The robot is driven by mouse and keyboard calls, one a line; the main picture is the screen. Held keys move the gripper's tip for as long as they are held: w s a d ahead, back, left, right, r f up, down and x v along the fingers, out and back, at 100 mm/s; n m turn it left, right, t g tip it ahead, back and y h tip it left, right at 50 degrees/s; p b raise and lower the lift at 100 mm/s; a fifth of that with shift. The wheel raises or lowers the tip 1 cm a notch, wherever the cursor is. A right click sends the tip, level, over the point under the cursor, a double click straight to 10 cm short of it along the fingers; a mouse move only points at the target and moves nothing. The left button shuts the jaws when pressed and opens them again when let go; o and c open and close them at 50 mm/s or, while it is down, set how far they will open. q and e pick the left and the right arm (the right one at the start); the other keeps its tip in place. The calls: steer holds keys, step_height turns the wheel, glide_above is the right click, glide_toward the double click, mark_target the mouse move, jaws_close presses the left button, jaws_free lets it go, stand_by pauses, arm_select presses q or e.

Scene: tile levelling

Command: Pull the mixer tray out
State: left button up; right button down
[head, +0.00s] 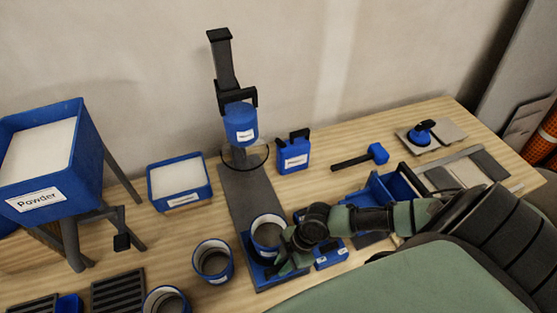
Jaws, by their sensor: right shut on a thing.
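The mixer (240,118) stands at the back middle of the table, with a blue labelled head on a dark column. A dark flat rail (243,190) runs from below it toward me. The blue mixer tray (268,284) is at the near end of the rail, well clear of the mixer head. A blue bucket (266,222) with grey contents stands upright on it. My right gripper (284,262) comes in from the right, low beside the bucket, shut at the tray; its fingers partly hide the contact. My left gripper is not in view.
Two more buckets (212,276) stand left of the tray. A powder hopper (75,165) and a white-filled blue box (207,190) are further left.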

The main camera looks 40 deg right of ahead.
steer(key=shift+s, duration=0.2)
steer(key=c, duration=1.3)
jaws_free()
steer(key=v, duration=0.7)
steer(key=shift+s+d+r+b, duration=0.1)
steer(key=shift+d+r+b, duration=0.1)
steer(key=shift+r+b, duration=0.15)
